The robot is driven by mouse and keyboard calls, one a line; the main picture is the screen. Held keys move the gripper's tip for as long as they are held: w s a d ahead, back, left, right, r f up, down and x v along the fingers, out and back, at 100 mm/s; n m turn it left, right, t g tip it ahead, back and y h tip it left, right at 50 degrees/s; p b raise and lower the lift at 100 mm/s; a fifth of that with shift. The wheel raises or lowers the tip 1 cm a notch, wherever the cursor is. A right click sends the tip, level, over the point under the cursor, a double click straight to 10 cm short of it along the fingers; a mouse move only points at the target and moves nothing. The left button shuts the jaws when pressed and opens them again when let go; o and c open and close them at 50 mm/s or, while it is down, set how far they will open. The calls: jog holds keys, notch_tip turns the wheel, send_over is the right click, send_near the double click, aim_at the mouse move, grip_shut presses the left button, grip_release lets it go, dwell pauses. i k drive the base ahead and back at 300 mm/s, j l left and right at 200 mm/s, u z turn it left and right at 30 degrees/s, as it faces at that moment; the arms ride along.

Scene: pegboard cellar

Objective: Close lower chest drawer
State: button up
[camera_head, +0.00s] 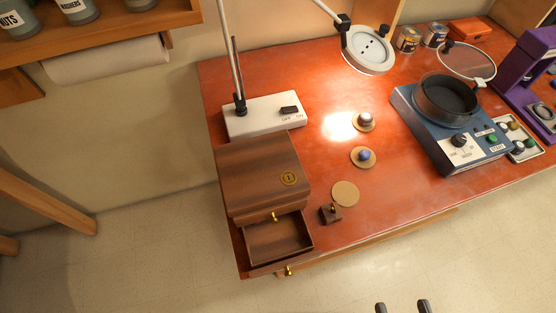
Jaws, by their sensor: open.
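The brown wooden chest (262,165) stands at the left front of the red-brown table. Its lower drawer (278,240) is pulled out towards the table's front edge, and its inside looks empty. A brass knob (290,270) shows just below the drawer's front edge; I cannot tell for sure that it belongs to this drawer. The upper drawer front above it looks shut, with a brass knob (274,216). My gripper (402,307) shows only as two dark fingertips, apart and empty, at the bottom edge, to the right of the drawer and clear of it.
A small dark brown block (330,213) stands close right of the open drawer. Round discs (345,194) lie beyond it, two bearing knobs. A white lamp base (264,116) stands behind the chest. A blue device (450,135) is at right. The floor before the table is clear.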

aim_at(266, 243)
jog(key=k+u, duration=0.55)
jog(key=k, duration=0.65)
